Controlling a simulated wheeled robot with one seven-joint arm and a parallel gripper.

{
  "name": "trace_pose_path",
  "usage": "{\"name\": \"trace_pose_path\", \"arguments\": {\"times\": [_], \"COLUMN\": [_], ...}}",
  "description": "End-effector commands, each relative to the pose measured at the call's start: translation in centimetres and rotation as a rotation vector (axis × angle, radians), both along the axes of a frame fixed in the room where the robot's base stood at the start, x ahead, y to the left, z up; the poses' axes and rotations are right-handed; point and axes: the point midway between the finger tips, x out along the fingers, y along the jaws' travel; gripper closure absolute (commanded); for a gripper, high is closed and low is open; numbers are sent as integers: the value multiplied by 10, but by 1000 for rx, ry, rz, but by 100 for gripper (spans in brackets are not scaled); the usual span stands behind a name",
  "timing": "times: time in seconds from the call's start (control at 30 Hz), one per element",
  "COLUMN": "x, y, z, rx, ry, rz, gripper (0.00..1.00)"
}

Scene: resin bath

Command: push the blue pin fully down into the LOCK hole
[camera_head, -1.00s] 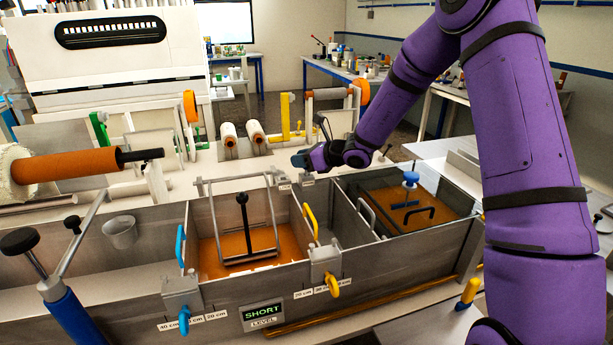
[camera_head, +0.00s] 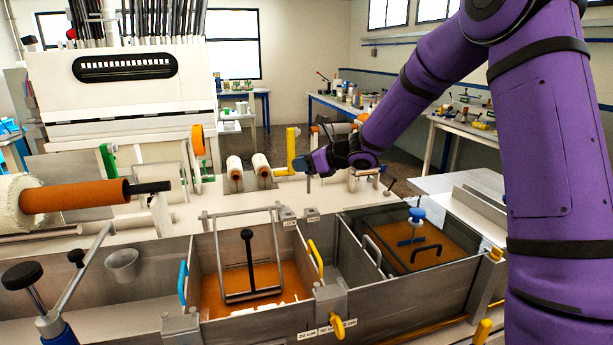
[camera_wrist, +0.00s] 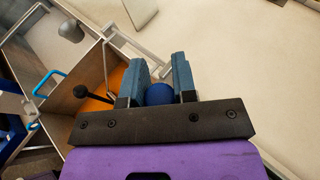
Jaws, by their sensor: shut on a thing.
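The blue pin (camera_wrist: 159,94) shows as a round dark-blue head between my gripper's fingers in the wrist view. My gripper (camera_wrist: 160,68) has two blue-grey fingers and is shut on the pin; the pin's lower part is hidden. In the head view my gripper (camera_head: 302,165) is above the pale counter behind the steel bath, apart from it. The pin cannot be made out there.
The steel bath (camera_head: 345,235) holds orange resin, a wire frame (camera_head: 249,265) and yellow and blue handles. A blue-knobbed tool (camera_head: 416,215) stands in the right compartment. A yellow bracket (camera_head: 291,150) and rollers stand close to my gripper. The counter below it is largely clear.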

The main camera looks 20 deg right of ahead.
Motion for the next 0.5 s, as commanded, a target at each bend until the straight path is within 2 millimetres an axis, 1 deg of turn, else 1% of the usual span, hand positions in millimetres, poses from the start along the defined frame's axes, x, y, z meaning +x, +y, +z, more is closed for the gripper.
{"name": "trace_pose_path", "arguments": {"times": [0.03,0.1,0.23,0.33,0.5], "x": [0,0,0,-1,-1], "y": [12,28,51,60,61], "z": [4,8,11,12,13], "rx": [-1,0,0,-1,0], "ry": [-2,-3,-1,-1,0], "rz": [6,6,6,4,1], "gripper": [100,100,100,100,100]}}
